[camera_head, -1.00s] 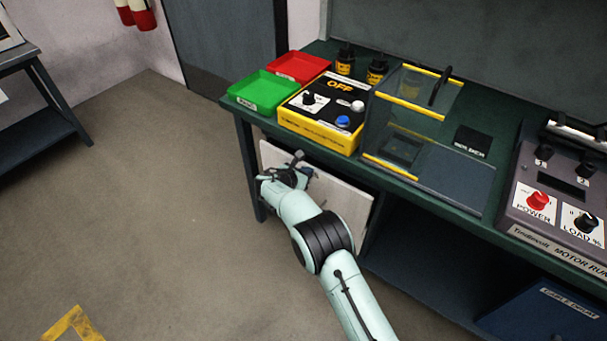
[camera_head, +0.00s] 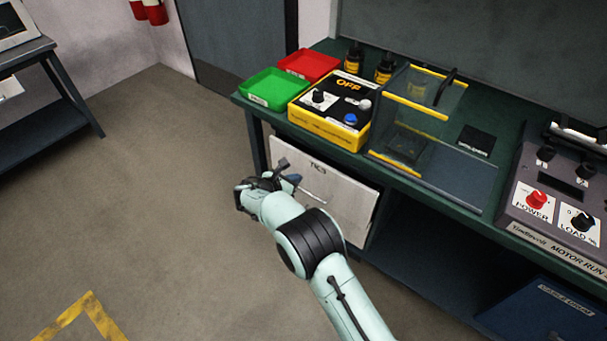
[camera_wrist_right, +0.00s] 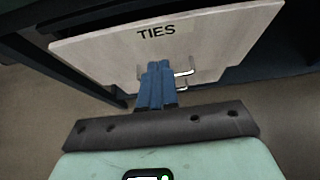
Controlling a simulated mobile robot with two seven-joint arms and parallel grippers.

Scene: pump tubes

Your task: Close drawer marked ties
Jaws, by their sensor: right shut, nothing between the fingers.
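The drawer marked TIES (camera_head: 345,200) has a pale front under the left end of the green workbench, and its label shows in both views. In the right wrist view, the drawer front (camera_wrist_right: 222,40) fills the upper part, with a dark gap along its top edge; I cannot tell how far out it stands. A metal bar handle (camera_wrist_right: 186,73) is on the front. My right gripper (camera_head: 290,172) is in front of the drawer. Its blue fingers (camera_wrist_right: 157,72) are shut and empty, overlapping the handle in the picture; contact cannot be told. My left gripper is out of view.
On the workbench stand a green tray (camera_head: 272,90), a red tray (camera_head: 310,64), a yellow control box (camera_head: 325,127) and a clear guard (camera_head: 415,115). A motor run unit (camera_head: 560,190) is at the right. The floor left of my arm is clear.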

